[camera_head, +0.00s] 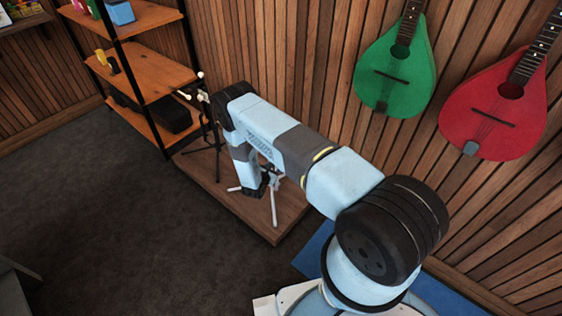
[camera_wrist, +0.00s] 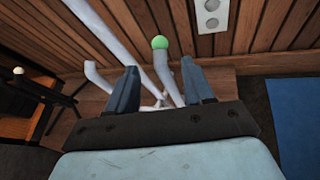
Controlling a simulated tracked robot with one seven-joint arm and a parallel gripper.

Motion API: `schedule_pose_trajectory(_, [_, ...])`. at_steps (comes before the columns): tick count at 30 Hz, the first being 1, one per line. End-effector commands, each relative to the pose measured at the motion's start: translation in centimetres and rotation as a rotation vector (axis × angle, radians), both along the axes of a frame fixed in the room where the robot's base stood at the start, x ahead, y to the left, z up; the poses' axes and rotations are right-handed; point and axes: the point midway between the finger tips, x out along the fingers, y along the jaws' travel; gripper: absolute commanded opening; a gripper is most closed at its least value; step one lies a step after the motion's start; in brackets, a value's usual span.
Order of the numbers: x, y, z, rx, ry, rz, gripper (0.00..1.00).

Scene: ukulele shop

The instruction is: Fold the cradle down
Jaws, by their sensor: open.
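A white stand with splayed legs (camera_head: 273,200) is on the low wooden platform in the head view, partly hidden behind my arm. In the wrist view, pale grey tubes and arms (camera_wrist: 163,72) of a stand show close up, one ending in a green ball tip (camera_wrist: 160,42). I cannot tell for sure which tube is the cradle. My gripper (camera_wrist: 160,72) is open, with the tubes showing between and beyond its two fingers. I cannot tell whether a finger touches them. In the head view my gripper is mostly hidden by my arm.
A second, dark stand with white tips (camera_head: 200,92) is left of my arm on the platform (camera_head: 240,213). An orange wooden shelf (camera_head: 155,75) is further left. Green (camera_head: 397,72) and red (camera_head: 495,108) instruments hang on the slatted wall. The carpet (camera_head: 120,230) is clear.

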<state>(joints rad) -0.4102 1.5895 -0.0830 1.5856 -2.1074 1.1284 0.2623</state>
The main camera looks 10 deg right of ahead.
Motion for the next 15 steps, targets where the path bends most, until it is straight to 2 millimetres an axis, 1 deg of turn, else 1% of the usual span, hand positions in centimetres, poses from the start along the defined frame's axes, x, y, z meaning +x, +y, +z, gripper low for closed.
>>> schedule_pose_trajectory(1, [0.6,-0.6,-0.4,0.0,-0.001,-0.003,0.52])
schedule_pose_trajectory(6, [2.9,-2.2,-1.5,0.001,-0.002,-0.001,0.52])
schedule_pose_trajectory(12, [5.2,-4.0,-2.7,-0.001,-0.001,0.0,0.52])
schedule_pose_trajectory(15, [6.0,-4.6,-3.2,0.0,0.0,0.0,0.52])
